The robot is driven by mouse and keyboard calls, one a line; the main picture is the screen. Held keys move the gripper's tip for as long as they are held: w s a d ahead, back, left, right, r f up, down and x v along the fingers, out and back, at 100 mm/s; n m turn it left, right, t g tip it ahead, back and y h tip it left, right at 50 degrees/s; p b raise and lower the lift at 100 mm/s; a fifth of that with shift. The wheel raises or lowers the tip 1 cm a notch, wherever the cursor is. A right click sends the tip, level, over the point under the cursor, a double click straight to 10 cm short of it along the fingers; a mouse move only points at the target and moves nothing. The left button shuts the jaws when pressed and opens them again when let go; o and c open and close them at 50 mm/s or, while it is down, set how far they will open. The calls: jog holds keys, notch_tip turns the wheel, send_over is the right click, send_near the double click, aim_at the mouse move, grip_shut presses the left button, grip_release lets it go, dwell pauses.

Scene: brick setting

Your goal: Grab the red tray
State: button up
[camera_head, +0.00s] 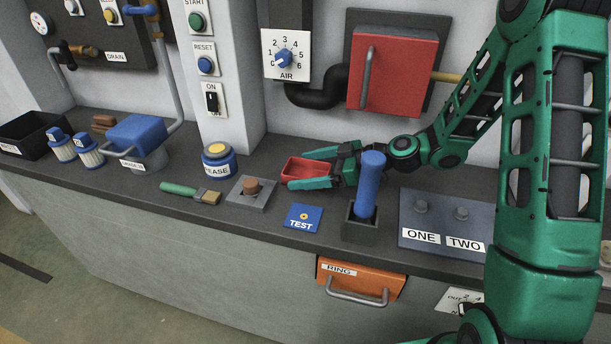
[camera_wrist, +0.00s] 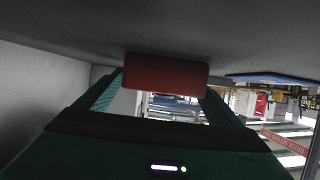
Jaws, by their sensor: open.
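The red tray (camera_head: 303,169) is a small, shallow open box on the dark counter, right of the brown-topped grey block. My gripper (camera_head: 312,168) reaches in from the right with its green fingers apart. One finger lies along the tray's far side and the other along its near side. In the wrist view the tray (camera_wrist: 166,74) shows as a red block between the fingertips of my gripper (camera_wrist: 160,88). I cannot tell whether either finger touches it.
A blue TEST plate (camera_head: 303,217) and a blue upright handle (camera_head: 371,185) in a dark socket stand in front of my gripper. A grey block with a brown peg (camera_head: 252,186) is left of the tray. A red wall box (camera_head: 393,72) hangs behind.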

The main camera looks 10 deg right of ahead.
jog(key=c, duration=1.5)
jog(key=shift+o, duration=0.2)
jog(key=shift+r, duration=0.15)
